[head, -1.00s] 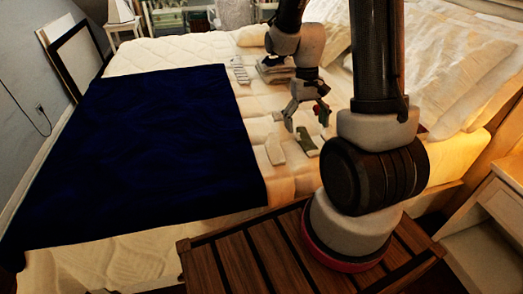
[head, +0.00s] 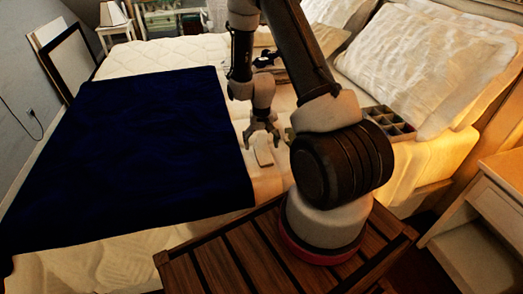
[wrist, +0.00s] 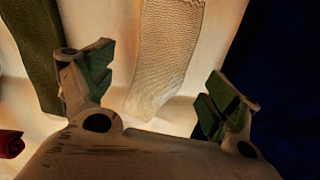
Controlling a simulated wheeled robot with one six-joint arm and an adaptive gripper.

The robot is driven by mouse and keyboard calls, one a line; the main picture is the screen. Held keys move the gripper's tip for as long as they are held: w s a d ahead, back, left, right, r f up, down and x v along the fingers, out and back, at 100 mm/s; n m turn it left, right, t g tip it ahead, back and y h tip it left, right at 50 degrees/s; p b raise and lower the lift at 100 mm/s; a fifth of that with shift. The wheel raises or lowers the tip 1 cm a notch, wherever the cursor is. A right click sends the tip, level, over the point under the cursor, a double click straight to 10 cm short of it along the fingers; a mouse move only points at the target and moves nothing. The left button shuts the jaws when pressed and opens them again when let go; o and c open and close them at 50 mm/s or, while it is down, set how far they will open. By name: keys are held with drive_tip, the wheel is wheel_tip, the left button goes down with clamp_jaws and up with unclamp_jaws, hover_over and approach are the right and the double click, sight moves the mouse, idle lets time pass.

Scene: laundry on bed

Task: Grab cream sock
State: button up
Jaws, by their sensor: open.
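The cream sock (wrist: 170,50) is a pale ribbed strip in the wrist view, running down from the top edge to between my fingers. In the head view the cream sock (head: 263,155) lies on the pale bedding near the dark blue blanket's right edge. My gripper (head: 262,142) is over the sock's far end, pointing down. In the wrist view my gripper (wrist: 160,82) is open, one finger on each side of the sock, holding nothing. I cannot tell its exact height above the sock.
A dark green sock (wrist: 32,55) lies left of the cream one in the wrist view, with a red item (wrist: 11,143) below it. The dark blue blanket (head: 130,150) covers the bed's left part. A compartment box (head: 388,121) sits by the pillows (head: 430,65).

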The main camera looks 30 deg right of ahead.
drive_tip(key=shift+f, duration=0.65)
drive_tip(key=shift+w+d, duration=0.15)
drive_tip(key=shift+d, duration=0.05)
drive_tip(key=c, duration=0.9)
drive_tip(key=shift+r, duration=0.1)
